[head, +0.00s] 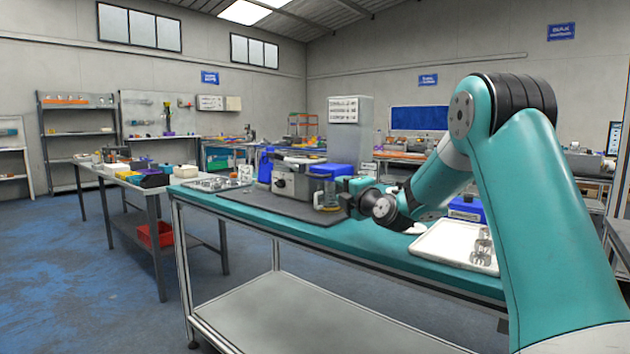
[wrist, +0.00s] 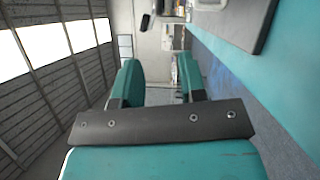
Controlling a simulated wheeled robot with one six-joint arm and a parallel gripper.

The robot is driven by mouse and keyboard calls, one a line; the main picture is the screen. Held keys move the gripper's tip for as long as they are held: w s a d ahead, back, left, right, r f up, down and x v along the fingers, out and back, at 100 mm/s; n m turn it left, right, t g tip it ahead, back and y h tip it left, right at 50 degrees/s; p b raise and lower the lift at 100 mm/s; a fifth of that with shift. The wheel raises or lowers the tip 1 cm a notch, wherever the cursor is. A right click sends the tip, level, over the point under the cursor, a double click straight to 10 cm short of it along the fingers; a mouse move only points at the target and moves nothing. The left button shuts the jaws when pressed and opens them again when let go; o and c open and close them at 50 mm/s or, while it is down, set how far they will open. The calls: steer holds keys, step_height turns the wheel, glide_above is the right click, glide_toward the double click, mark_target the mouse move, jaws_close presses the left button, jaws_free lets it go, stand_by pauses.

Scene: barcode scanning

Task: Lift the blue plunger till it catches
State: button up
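Blue parts show at a grey bench device (head: 290,181) on the dark mat; I cannot tell for sure which one is the plunger. One is a blue block (head: 326,171) above a clear cylinder (head: 327,194) at the device's right side. Another is a taller blue piece (head: 266,165) at its left. My gripper (head: 350,196) is just right of the clear cylinder in the head view; whether it touches is unclear. In the wrist view my gripper (wrist: 160,78) has its two teal fingers wide apart with nothing between them.
The device stands on a dark mat (head: 262,207) on a teal-topped bench (head: 395,248). A white tray (head: 437,241) with metal parts and a blue box (head: 467,208) lie to the right. A metal tray (head: 216,184) is at the left. A second table with small items stands further left.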

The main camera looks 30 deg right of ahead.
mark_target(317, 177)
steer(key=w+p, duration=0.1)
steer(key=w, duration=0.4)
steer(key=w+p, duration=0.1)
steer(key=w, duration=0.4)
steer(key=w+r+p, duration=0.1)
steer(key=w, duration=0.4)
steer(key=shift+w+d, duration=0.15)
steer(key=shift+d, duration=0.05)
